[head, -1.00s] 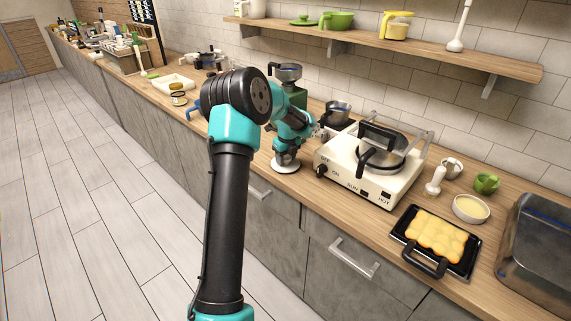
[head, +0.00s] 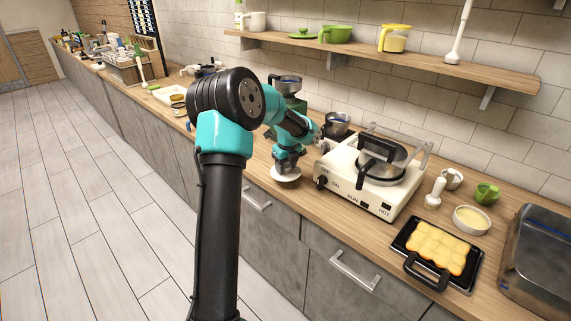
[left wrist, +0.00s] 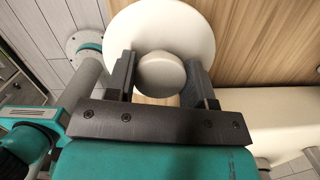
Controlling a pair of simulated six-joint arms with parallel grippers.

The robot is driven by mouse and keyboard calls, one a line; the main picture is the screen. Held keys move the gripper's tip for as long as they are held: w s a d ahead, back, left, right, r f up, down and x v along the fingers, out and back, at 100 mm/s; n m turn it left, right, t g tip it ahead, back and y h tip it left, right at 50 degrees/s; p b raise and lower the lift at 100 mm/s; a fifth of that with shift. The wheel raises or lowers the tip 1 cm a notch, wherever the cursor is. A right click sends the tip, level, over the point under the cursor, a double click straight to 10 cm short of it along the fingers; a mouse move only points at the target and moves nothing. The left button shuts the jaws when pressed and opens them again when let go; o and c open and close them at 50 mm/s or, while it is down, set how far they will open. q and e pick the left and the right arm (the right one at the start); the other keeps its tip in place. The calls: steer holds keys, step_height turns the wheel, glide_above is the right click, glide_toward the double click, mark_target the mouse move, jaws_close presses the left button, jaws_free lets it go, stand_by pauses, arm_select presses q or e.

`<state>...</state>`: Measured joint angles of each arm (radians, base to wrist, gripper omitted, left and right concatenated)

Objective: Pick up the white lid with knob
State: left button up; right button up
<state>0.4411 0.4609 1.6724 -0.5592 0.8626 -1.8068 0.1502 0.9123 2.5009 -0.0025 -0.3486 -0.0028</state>
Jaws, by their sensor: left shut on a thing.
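The white lid (head: 286,177) with its knob is at the front edge of the wooden counter, left of the white cooker, in the head view. My left gripper (head: 287,164) is directly above it, pointing down. In the left wrist view, the round white lid (left wrist: 165,25) lies beyond the fingers, and its knob (left wrist: 161,75) is between the two dark fingers of my left gripper (left wrist: 162,84). The fingers are shut on the knob. I cannot tell whether the lid touches the counter. My right gripper is not in view.
The white cooker (head: 345,187) with a lidded pan stands close on the right. A black tray (head: 405,253) of yellow buns and a bowl (head: 472,219) lie further right.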

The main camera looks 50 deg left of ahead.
arm_select(q)
steer(key=s+d+r, duration=0.1)
steer(key=s+d, duration=0.7)
steer(key=d, duration=0.1)
steer(key=shift+s+d, duration=0.3)
steer(key=shift+d, duration=0.1)
steer(key=shift+r, duration=0.1)
